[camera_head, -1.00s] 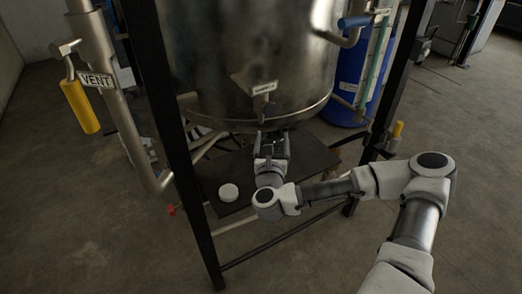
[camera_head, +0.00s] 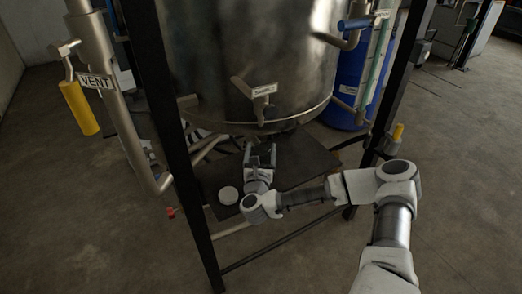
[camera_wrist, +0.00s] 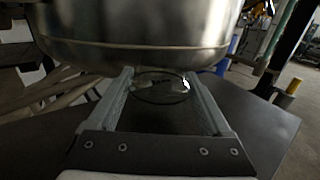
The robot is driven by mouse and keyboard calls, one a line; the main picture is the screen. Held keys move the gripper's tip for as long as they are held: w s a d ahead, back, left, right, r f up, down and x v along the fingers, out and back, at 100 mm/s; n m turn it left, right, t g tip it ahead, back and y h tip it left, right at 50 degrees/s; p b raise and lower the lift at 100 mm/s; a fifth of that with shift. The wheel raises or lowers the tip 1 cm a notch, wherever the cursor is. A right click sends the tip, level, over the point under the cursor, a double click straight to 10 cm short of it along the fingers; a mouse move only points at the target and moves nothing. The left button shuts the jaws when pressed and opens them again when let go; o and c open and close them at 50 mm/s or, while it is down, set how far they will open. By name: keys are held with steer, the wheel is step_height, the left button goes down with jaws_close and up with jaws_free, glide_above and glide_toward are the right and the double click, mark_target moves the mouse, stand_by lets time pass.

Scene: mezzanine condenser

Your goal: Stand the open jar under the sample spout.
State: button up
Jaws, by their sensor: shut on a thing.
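The clear open jar (camera_wrist: 160,98) shows in the wrist view as a round dark rim between my two fingers, close under the tank's curved bottom. My gripper (camera_head: 261,150) is shut on the jar; it also shows in the wrist view (camera_wrist: 163,98). In the head view I cannot make out the jar at the gripper. The sample spout (camera_head: 260,104) juts from the tank front with a small label and points down, above the gripper in the picture. A white round lid (camera_head: 228,195) lies on the dark shelf (camera_head: 300,165), left of my wrist.
The steel tank (camera_head: 245,60) hangs low over the shelf. Black frame posts stand left (camera_head: 178,130) and right (camera_head: 395,85). A vent pipe with a yellow handle (camera_head: 79,106) is at left. A blue drum (camera_head: 348,90) stands behind right. The shelf's right part is clear.

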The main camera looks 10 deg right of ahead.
steer(key=shift+f, duration=0.15)
steer(key=o, duration=1.3)
steer(key=shift+r, duration=0.25)
steer(key=v, duration=1.2)
steer(key=shift+f, duration=0.1)
